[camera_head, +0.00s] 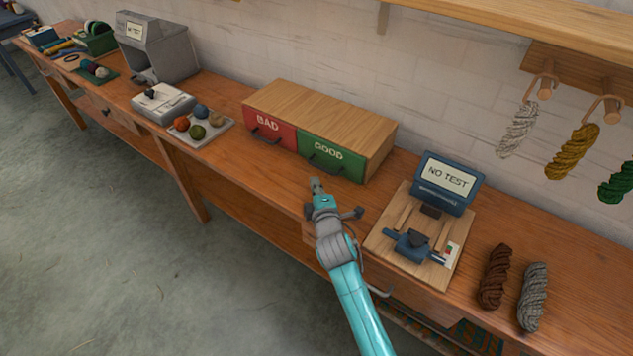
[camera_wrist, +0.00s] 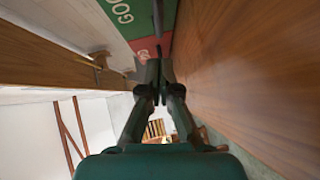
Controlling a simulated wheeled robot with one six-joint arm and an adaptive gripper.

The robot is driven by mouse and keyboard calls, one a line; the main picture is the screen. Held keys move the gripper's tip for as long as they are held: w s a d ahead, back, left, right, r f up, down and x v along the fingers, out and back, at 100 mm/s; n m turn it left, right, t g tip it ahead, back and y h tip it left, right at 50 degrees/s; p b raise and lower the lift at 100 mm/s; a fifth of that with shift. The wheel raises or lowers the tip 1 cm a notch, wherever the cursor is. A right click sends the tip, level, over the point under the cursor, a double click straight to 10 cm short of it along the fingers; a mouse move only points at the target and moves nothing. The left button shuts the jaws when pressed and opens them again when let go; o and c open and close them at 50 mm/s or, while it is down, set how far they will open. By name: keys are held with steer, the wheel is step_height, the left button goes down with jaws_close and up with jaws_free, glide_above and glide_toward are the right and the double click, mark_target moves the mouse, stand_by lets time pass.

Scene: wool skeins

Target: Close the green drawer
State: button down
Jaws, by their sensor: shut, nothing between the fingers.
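The green drawer (camera_head: 345,168), labelled GOOD, is the right one of two in a wooden cabinet on the bench. Its front looks about level with the red drawer beside it; I cannot tell whether a small gap remains. Its dark handle (camera_head: 325,165) sticks out at the front. My gripper (camera_head: 316,184) is shut and empty, just in front of the green drawer near the handle. In the wrist view the shut fingers (camera_wrist: 160,82) point toward the green front (camera_wrist: 126,14), seen at the top. I cannot tell whether they touch the drawer.
The red drawer (camera_head: 269,127), labelled BAD, is to the left. A tray (camera_head: 225,124) with several wool balls lies farther left. To the right stand a wooden board (camera_head: 389,240) with a blue clamp and a NO TEST display (camera_head: 447,181). Brown (camera_head: 495,277) and grey (camera_head: 532,296) skeins lie beyond.

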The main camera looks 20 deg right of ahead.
steer(key=v, duration=0.8)
steer(key=shift+s+a, duration=0.2)
steer(key=shift+s, duration=0.05)
steer(key=shift+s, duration=0.1)
steer(key=s+f+m+y, duration=0.1)
steer(key=s+f+m, duration=0.2)
steer(key=s, duration=0.8)
steer(key=s+f+m+y, duration=0.1)
steer(key=s+f+m, duration=0.2)
steer(key=s, duration=0.9)
steer(key=s+r+m, duration=0.3)
steer(key=s+m, duration=0.1)
steer(key=s, duration=0.6)
steer(key=s+r+m+g, duration=0.1)
steer(key=s+r+m, duration=0.3)
steer(key=s, duration=0.7)
steer(key=shift+r+m, duration=0.3)
steer(key=shift+m, duration=0.1)
steer(key=shift+d, duration=0.1)
